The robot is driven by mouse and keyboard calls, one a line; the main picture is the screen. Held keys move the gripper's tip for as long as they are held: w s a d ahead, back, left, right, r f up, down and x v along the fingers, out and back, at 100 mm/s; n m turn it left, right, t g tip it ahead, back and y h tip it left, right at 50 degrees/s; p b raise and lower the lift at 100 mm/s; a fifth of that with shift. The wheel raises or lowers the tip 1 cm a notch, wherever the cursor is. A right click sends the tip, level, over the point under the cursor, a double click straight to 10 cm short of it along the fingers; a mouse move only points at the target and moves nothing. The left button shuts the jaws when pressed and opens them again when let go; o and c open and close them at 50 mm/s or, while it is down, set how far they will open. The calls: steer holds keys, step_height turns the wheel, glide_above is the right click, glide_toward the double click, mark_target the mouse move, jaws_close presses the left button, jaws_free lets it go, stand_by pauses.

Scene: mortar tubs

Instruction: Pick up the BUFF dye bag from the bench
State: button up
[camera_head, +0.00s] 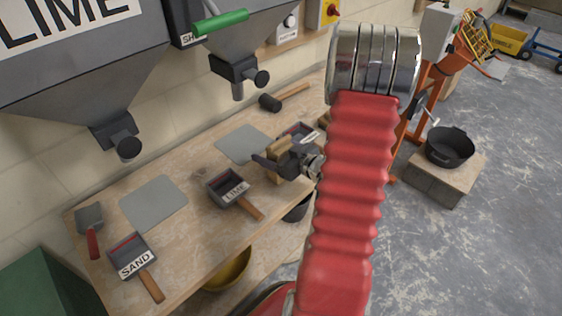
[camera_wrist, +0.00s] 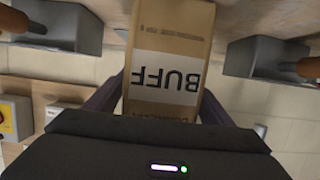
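The BUFF dye bag (camera_wrist: 168,60) is a brown paper bag with a pale label, its lettering upside down in the wrist view. It stands between the fingers of my gripper (camera_wrist: 165,105), which meet its two sides with no gap that I can see. In the head view my gripper (camera_head: 277,160) is over the right part of the bench (camera_head: 185,245), with a dark finger across the brown bag (camera_head: 273,177). The bag's lower end is partly hidden, and I cannot tell whether it touches the bench.
A LIME scoop (camera_head: 228,187) lies left of my gripper, and a SAND scoop (camera_head: 131,257) farther left. Another scoop (camera_head: 299,131) is close behind the gripper. A mallet (camera_head: 270,103) lies at the back. Grey hoppers (camera_head: 85,75) overhang the bench. A black tub (camera_head: 450,148) stands right.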

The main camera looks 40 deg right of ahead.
steer(key=c, duration=1.4)
steer(key=shift+r, duration=0.25)
steer(key=shift+c, duration=0.2)
step_height(320, 180, up, 10)
steer(key=shift+f, duration=0.15)
stand_by(0.4)
